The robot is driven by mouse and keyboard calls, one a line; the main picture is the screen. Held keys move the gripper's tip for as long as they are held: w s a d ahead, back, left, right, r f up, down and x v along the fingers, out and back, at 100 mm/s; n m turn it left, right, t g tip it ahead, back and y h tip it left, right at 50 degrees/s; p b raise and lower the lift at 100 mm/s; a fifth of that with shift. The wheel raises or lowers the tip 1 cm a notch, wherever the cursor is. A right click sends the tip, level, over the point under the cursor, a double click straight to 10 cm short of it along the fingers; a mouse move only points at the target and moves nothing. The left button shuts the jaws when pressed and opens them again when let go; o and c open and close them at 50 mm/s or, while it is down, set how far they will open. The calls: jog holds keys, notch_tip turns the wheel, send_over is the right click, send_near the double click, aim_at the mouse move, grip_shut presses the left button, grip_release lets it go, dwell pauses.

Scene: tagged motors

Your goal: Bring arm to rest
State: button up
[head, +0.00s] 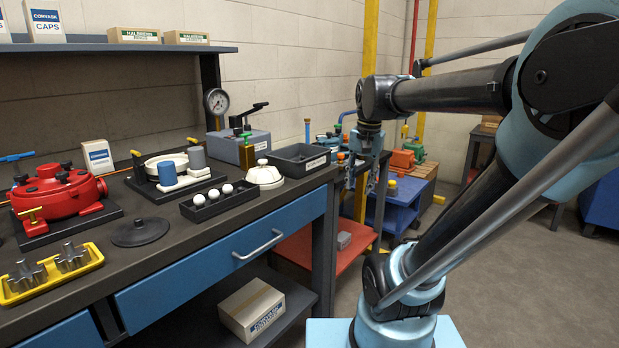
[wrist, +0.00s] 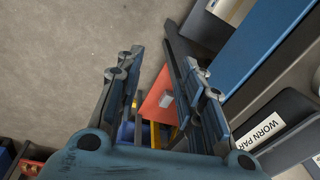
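My arm rises from my base at the lower right, bends at the right side and reaches back to the left. My gripper (head: 368,188) hangs pointing down, off the right end of the workbench (head: 262,213). In the wrist view my gripper (wrist: 163,68) has its two fingers apart, with nothing between them. Floor, a red shelf and the bench's side show past them. The gripper touches nothing that I can see.
The workbench holds a red housing (head: 58,190), a yellow tray (head: 48,276), a black bin (head: 297,159) and white balls in a rack (head: 220,200). A cardboard box (head: 252,308) sits on its lower shelf. A blue cart (head: 396,203) stands behind my gripper.

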jog(key=s+d+f+n, duration=0.2)
jog(key=s+f, duration=0.4)
jog(key=f, duration=0.2)
jog(key=s+d+f+n+t, duration=0.1)
jog(key=s+d+f+n, duration=0.1)
jog(key=s+f, duration=0.3)
notch_tip(320, 180, down, 4)
jog(key=shift+s+d+n+h, duration=0.2)
jog(key=shift+s+n+h, duration=0.15)
jog(key=shift+n, duration=0.25)
jog(key=shift+w+f, duration=0.2)
jog(key=shift+w, duration=0.3)
